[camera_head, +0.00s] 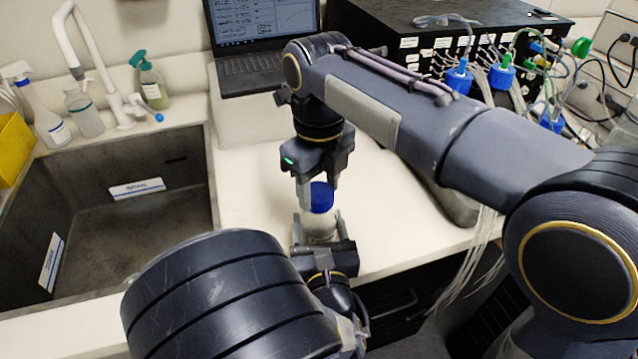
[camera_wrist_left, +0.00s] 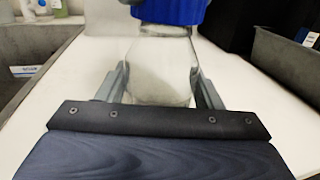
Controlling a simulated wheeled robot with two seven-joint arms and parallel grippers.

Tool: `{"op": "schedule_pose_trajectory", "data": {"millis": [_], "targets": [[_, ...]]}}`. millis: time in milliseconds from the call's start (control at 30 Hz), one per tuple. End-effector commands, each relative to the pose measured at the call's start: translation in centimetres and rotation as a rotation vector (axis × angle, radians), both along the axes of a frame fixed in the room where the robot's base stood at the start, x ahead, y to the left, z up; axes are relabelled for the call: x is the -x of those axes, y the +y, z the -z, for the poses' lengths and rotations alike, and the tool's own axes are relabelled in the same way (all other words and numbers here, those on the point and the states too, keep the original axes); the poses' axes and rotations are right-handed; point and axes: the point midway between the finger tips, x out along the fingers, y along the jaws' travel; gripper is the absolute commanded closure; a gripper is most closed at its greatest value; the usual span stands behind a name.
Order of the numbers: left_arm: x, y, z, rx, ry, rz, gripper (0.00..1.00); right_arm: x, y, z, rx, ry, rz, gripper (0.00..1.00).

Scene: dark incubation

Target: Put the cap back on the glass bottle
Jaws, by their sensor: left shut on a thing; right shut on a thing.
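The glass bottle (camera_head: 318,224) stands upright on the white counter, right of the sink. It also shows in the left wrist view (camera_wrist_left: 160,72). The blue cap (camera_head: 321,196) sits at the bottle's mouth; whether it is threaded on cannot be told. It fills the top of the left wrist view (camera_wrist_left: 170,11). My left gripper (camera_head: 318,232) is shut on the bottle's body, with a finger on each side. My right gripper (camera_head: 318,190) points down from above and is shut on the cap. Its fingers partly hide the cap.
A dark sink (camera_head: 120,215) lies to the left, with bottles and a tap (camera_head: 95,70) behind it. A laptop (camera_head: 262,45) stands behind. A black box (camera_head: 430,35) with cables and blue-capped bottles is at back right.

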Motion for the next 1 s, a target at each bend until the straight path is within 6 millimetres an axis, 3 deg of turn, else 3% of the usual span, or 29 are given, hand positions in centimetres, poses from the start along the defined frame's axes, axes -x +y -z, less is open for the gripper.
{"op": "schedule_pose_trajectory", "data": {"millis": [267,300,467,767,1000], "targets": [[0.0,0.0,0.0,0.0,0.001,-0.001,1.0,-0.1,0.0,-0.1,-0.001,-0.004,0.017,0.77],[0.0,0.0,0.0,0.0,0.001,-0.001,1.0,-0.1,0.0,-0.1,-0.001,-0.004,0.017,0.52],[0.0,0.0,0.0,0.0,0.001,-0.001,1.0,-0.1,0.0,0.0,-0.001,-0.002,0.016,0.31],[0.0,0.0,0.0,0.0,0.001,-0.001,1.0,0.0,0.0,-0.3,-0.001,-0.002,0.014,0.31],[0.0,0.0,0.0,0.0,0.001,-0.001,1.0,-0.1,0.0,-3.3,-0.001,-0.003,0.014,0.31]]}}
